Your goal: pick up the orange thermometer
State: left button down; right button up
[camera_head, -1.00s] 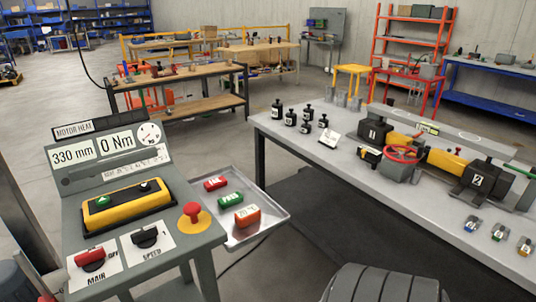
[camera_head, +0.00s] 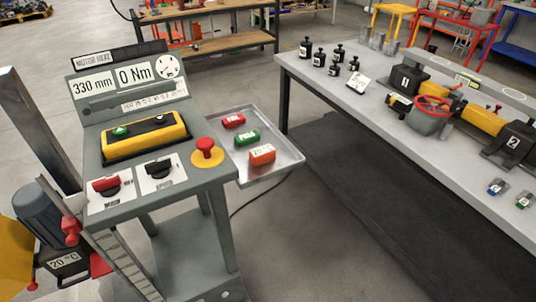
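The orange block with a white label, which looks like the orange thermometer (camera_head: 262,154), lies on a shallow metal tray (camera_head: 285,169) at the right side of the grey control console (camera_head: 165,205). A green labelled block (camera_head: 246,138) and a red labelled block (camera_head: 233,121) lie behind it on the tray. The label on the orange block is too small to read surely. Neither of my grippers is in view, and nothing touches the orange block.
A long grey bench (camera_head: 375,100) stands right of the tray, bearing black weights (camera_head: 319,57) and a yellow-and-black machine (camera_head: 480,117). A motor (camera_head: 42,212) and a "20 °C" display (camera_head: 66,262) are at lower left.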

aim_at(263, 155)
jog(key=i+l, duration=0.1)
jog(key=l, duration=0.25)
jog(key=i+l, duration=0.1)
jog(key=l, duration=0.25)
jog(key=i+l+z, duration=0.1)
jog(key=l, duration=0.25)
jog(key=i+l, duration=0.15)
jog(key=l, duration=0.2)
